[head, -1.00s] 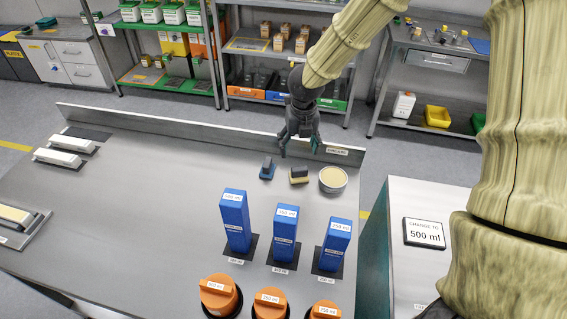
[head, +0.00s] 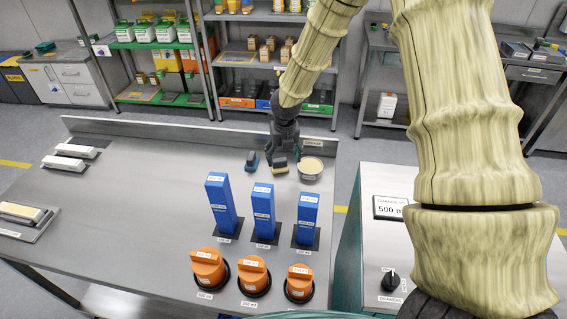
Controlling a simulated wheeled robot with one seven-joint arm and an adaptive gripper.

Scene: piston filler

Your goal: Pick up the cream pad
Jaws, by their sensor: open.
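The cream pad (head: 280,169) is a small block with a cream base under a darker top. It sits on the steel bench near the back edge, between a blue pad and a round tin. My gripper (head: 284,157) is open, right over and around the top of the cream pad in the head view. Its fingers hide much of the pad's top. I cannot tell whether the fingers touch it.
The blue pad (head: 252,161) stands close on the left and the round tin (head: 311,169) close on the right. Blue upright blocks (head: 263,215) and orange-capped pieces (head: 254,274) stand nearer. The left bench is largely clear.

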